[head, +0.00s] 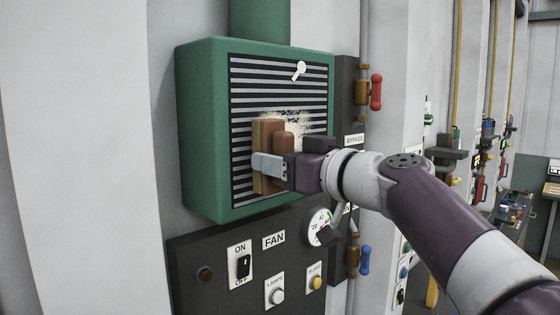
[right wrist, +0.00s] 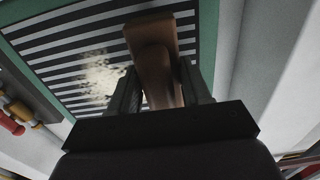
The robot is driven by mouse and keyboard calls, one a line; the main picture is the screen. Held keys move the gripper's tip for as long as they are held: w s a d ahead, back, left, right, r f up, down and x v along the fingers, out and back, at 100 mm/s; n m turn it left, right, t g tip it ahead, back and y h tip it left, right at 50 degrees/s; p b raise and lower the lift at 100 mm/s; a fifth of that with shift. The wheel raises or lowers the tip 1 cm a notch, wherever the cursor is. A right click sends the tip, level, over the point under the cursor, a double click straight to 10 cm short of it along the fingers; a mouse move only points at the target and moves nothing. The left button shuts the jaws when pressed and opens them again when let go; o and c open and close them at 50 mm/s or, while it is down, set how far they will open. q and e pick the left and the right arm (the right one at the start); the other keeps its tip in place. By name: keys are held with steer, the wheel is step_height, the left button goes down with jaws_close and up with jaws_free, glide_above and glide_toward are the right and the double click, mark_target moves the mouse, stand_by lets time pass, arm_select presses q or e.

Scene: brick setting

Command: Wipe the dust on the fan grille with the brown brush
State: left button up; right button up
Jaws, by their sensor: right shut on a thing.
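The fan grille (head: 243,87) is a panel of dark and light slats on the front of a green box. A pale, speckled dust patch (head: 287,117) lies on its middle; in the right wrist view the dust (right wrist: 103,78) shows beside the brush. My right gripper (head: 270,168) is shut on the brown brush (head: 262,132) and holds it in front of the grille, over the lower part of the dust. The brush (right wrist: 153,50) also shows between the fingers in the right wrist view. Whether its bristles touch the grille I cannot tell. My left gripper is not in view.
Below is a dark panel (head: 215,245) with an ON/OFF switch (head: 243,266), a dial (head: 320,228) and lamp buttons. A pipe with a red-handled valve (head: 376,92) and a blue-handled valve (head: 364,261) runs right of the box.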

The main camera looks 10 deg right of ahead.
steer(key=shift+w+a, duration=0.15)
steer(key=shift+w+a, duration=0.15)
steer(key=shift+w, duration=0.15)
steer(key=shift+w+a, duration=0.15)
steer(key=shift+w, duration=0.1)
